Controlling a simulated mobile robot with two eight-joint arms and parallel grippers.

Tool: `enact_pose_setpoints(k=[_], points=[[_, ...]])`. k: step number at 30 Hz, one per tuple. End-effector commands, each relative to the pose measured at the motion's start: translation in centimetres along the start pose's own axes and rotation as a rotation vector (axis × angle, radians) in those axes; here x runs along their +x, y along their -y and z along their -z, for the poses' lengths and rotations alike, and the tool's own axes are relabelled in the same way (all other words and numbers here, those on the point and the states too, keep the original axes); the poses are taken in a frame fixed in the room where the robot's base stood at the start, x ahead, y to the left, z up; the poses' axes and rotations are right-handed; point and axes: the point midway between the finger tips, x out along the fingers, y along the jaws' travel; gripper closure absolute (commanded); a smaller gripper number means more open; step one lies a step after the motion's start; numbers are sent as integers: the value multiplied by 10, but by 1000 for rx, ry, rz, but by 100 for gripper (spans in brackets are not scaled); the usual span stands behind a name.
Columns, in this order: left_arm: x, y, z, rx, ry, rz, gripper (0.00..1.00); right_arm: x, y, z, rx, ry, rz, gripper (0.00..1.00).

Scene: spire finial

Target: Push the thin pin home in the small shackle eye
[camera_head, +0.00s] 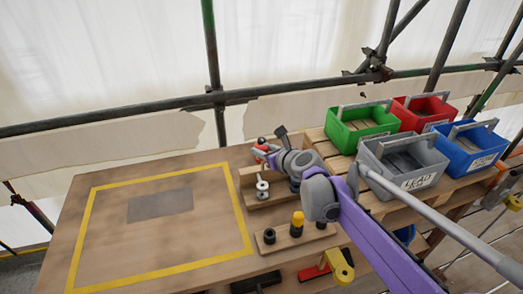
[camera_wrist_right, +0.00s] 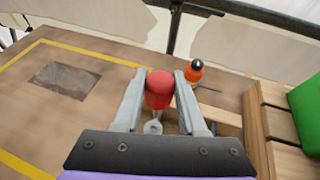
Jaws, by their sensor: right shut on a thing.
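My right gripper (camera_head: 266,150) is over the back of the wooden stand on the bench. In the right wrist view its two fingers (camera_wrist_right: 160,95) are shut on a red rounded piece (camera_wrist_right: 160,88), which also shows as a bit of red in the head view (camera_head: 261,151). I cannot tell whether this piece is the thin pin or its head, as its lower part is hidden. A small metal eye (camera_wrist_right: 153,127) shows just below the red piece in the wrist view; whether they touch is unclear. A pale shackle-like fitting (camera_head: 262,185) stands on the stand. My left gripper is not in view.
An orange piece with a dark tip (camera_wrist_right: 194,72) stands beyond the fingers. A wooden block (camera_head: 295,236) holds a yellow-and-black piece (camera_head: 297,222). Green (camera_head: 342,133), red (camera_head: 432,122), grey (camera_head: 392,181) and blue (camera_head: 480,158) crates stand at right. The yellow-taped area (camera_head: 130,235) is clear except a grey patch.

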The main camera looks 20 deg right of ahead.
Motion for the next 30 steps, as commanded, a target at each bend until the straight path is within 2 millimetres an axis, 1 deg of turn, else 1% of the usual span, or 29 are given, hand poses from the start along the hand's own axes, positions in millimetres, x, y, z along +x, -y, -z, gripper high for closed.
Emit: enact_pose_setpoints(k=[8, 24, 30], points=[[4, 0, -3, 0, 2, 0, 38, 2, 0, 6, 1, 0, 0, 100], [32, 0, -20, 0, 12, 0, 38, 20, -1, 49, 0, -1, -1, 100], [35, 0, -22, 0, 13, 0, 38, 23, 0, 54, 0, 0, 0, 100]])
